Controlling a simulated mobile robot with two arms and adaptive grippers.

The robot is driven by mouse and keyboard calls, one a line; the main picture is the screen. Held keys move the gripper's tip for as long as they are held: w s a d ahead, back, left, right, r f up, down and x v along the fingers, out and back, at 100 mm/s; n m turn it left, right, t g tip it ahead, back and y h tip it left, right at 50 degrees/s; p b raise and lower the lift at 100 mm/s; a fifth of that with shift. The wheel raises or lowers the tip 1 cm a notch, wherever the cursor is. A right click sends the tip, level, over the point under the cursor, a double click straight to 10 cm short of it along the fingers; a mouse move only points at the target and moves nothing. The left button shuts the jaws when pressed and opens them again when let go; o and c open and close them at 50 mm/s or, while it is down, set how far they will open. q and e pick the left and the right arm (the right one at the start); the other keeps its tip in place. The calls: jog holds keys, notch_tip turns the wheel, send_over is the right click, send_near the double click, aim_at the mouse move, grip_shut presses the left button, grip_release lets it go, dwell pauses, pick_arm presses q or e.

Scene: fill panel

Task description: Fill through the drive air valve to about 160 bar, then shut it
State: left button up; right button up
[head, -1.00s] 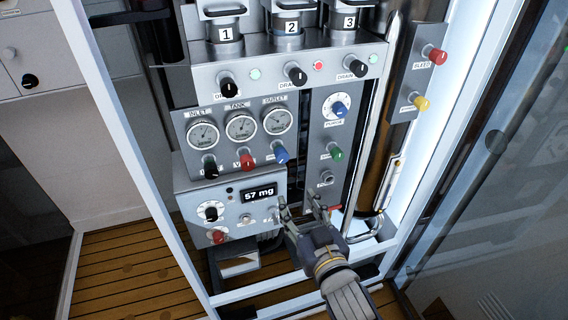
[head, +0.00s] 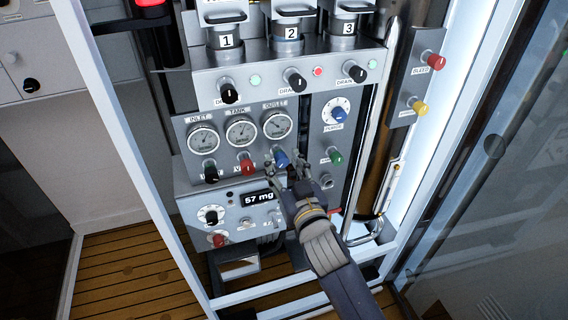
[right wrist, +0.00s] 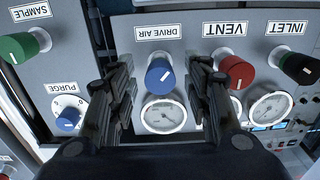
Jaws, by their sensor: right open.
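The drive air valve is a blue knob (head: 281,157) under the right-hand gauge, labelled OUTLET (head: 277,124), on the grey panel. In the right wrist view the blue drive air knob (right wrist: 160,76) has a white pointer line and sits under the DRIVE AIR label. My right gripper (head: 284,170) is open, with its fingers just below the knob in the head view. In the right wrist view the open fingers (right wrist: 160,82) stand to either side of the knob, apart from it. The gauge needles are too small to read. My left gripper is not in view.
The red vent knob (head: 247,164) and black inlet knob (head: 210,173) sit left of the blue knob; the green sample knob (head: 335,156) is to its right. A purge dial (head: 336,112) is at upper right.

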jog(key=shift+w, duration=0.15)
jog(key=shift+c, duration=0.6)
jog(key=c, duration=1)
jog(key=shift+o, duration=0.2)
jog(key=shift+r+n+p, duration=0.2)
jog(key=shift+n+p, duration=0.5)
jog(key=shift+p, duration=0.05)
jog(key=shift+n+p, duration=0.5)
jog(key=shift+n, duration=0.6)
jog(key=shift+f+n, duration=0.15)
jog(key=shift+n, duration=0.25)
